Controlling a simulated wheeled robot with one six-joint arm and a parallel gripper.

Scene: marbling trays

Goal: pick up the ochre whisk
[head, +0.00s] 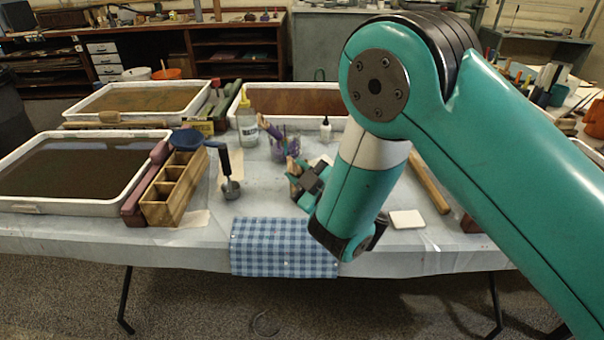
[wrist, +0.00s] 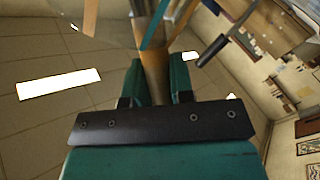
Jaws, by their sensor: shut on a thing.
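My gripper (head: 308,182) is above the right-middle of the table, beside the jar of tools, and mostly turned away from the head view. In the wrist view its two teal fingers (wrist: 160,82) are shut on an ochre-tan shaft, which I take to be the ochre whisk (wrist: 155,72). A bit of tan also shows just left of the fingers in the head view (head: 293,168). The whisk's far end is not clear. Blue and tan sticks cross close beyond the fingertips in the wrist view.
A jar (head: 285,147) of tools stands just behind my gripper. A dark-handled tool (head: 226,165) stands to the left, near a wooden divided box (head: 172,190). Shallow trays (head: 92,208) fill the left and back. A blue checked cloth (head: 284,248) hangs over the front edge. A white tile (head: 407,219) lies at right.

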